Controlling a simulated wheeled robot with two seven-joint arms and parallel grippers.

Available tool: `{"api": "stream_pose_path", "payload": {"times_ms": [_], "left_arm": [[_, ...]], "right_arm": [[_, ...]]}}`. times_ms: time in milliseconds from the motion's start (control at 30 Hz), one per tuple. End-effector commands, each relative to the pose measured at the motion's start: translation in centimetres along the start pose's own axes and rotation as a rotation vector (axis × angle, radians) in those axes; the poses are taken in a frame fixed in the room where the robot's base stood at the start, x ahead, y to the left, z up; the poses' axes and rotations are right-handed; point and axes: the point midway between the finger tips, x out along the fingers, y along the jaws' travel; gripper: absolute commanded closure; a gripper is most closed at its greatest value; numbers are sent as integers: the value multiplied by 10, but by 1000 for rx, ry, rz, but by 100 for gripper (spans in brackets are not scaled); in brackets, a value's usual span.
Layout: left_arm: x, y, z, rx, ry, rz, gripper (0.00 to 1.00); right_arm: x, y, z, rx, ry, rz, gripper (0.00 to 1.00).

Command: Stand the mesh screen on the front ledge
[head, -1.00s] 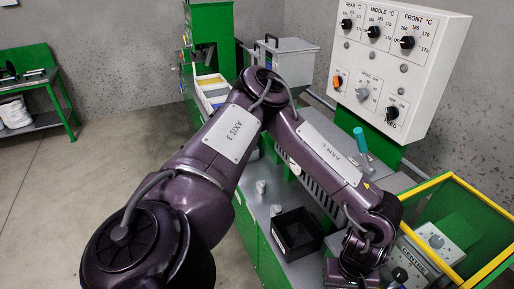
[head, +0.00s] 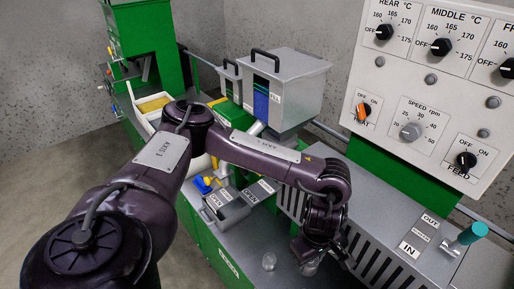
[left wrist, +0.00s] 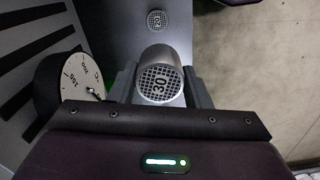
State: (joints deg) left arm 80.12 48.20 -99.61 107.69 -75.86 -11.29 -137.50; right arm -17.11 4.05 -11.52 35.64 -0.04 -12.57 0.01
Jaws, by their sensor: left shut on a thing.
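The mesh screen (left wrist: 160,82) is a short grey metal cylinder with a mesh end face marked 30. In the left wrist view it sits between the two fingers of my left gripper (left wrist: 160,98), which is shut on it. In the head view my left gripper (head: 312,262) hangs low over the grey ledge (head: 245,262), beside the slotted panel; the screen is mostly hidden there. My right gripper is out of view.
A round white dial gauge (left wrist: 84,78) is close beside the left finger in the wrist view. The ledge is bare around the small cylinder.

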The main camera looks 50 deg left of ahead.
Motion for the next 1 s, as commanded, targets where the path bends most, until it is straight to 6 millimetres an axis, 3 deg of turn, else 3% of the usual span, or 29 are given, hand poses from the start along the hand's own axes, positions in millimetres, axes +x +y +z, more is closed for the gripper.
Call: {"api": "stream_pose_path", "payload": {"times_ms": [33,233,433,867,1000], "left_arm": [[9,-2,-9,-76,-4,-7,83],[16,-6,-46,-293,-1,-4,83],[29,-10,-58,-364,-3,-3,83],[141,-11,-57,-365,-5,-6,83],[160,-9,-59,-364,-1,-3,83]], "right_arm": [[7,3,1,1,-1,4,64],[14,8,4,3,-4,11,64],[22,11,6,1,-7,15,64],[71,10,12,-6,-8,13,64],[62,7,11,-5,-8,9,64]]}}
